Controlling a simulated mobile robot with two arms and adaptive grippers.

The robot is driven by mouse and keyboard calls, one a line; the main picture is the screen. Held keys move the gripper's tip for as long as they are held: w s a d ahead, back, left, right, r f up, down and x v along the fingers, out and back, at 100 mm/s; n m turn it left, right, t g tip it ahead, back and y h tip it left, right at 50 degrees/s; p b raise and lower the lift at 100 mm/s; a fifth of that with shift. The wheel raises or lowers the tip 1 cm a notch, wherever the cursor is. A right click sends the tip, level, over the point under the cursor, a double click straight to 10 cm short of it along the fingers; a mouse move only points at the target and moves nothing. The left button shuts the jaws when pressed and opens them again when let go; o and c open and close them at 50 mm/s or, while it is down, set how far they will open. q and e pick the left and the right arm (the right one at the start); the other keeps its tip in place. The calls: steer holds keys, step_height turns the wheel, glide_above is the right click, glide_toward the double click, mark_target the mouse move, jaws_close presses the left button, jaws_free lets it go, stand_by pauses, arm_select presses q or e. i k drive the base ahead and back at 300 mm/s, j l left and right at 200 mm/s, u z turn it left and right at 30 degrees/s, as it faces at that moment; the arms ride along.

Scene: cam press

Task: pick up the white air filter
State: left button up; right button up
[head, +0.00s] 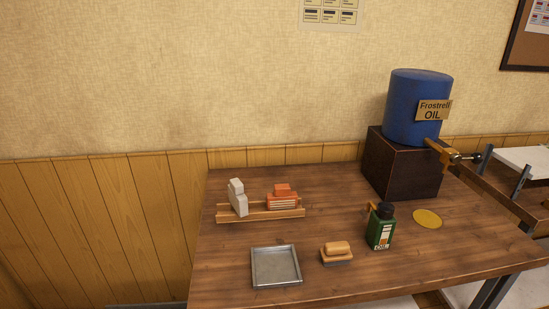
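A white, stepped block that looks like the white air filter (238,198) stands at the left end of a low wooden rack (262,215) on the table. It leans slightly. Beside it on the same rack, to its right, is an orange-red block (282,197) with pale stripes on its front. There is a small gap between the two blocks. Neither of my grippers is in the head view.
The wooden table (225,270) also holds a grey metal tray (276,267), a wood-handled brush (337,252), a green oil bottle (380,230) and a yellow disc (428,219). A blue oil drum (412,105) with a tap rests on a dark box (400,170) at the back right. The table's left edge is clear.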

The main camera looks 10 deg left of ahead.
mark_target(238, 198)
steer(key=l+u, duration=0.45)
steer(key=l, duration=0.2)
steer(key=k+l+u, duration=0.1)
steer(key=l+u, duration=0.35)
steer(key=l, duration=0.15)
